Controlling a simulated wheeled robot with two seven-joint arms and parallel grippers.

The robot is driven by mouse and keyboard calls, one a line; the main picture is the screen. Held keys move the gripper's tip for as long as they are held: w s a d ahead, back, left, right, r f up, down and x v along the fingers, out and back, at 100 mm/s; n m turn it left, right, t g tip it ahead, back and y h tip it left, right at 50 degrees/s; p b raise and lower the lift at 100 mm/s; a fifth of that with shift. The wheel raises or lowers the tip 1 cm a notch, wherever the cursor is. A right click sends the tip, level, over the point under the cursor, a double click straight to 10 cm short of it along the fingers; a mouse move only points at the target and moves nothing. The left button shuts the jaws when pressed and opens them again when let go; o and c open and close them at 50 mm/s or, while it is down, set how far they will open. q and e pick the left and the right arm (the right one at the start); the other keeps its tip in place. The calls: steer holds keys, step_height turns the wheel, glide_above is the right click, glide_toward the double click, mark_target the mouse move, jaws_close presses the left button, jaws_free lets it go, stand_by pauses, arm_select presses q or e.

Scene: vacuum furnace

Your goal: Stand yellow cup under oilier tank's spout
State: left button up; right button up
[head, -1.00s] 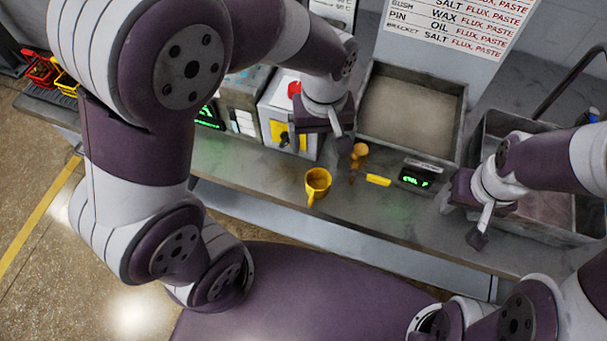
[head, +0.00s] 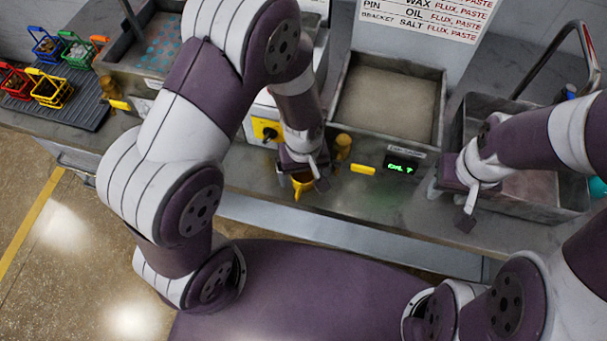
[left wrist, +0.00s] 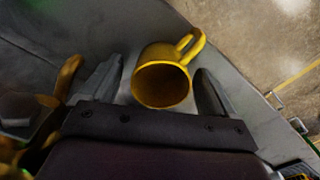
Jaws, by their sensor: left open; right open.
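The yellow cup (head: 302,188) stands on the front of the grey counter, mostly hidden under my left gripper (head: 301,177) in the head view. In the left wrist view the cup (left wrist: 163,84) lies between the two spread fingers of my left gripper (left wrist: 159,66), its mouth toward the camera and its handle at the upper right. The left gripper is open and not closed on it. My right gripper (head: 452,206) is open and empty before the right-hand basin. I cannot tell for certain which fixture is the oiler tank or its spout.
An amber knob-like part (head: 343,146) stands close right of the cup, with a yellow block (head: 363,169) and a green-lit display (head: 401,168) beyond. A tray (head: 343,98) is behind. Coloured baskets (head: 50,92) are at far left.

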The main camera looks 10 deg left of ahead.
arm_select(q)
steer(key=shift+r, duration=0.15)
steer(key=c, duration=1.2)
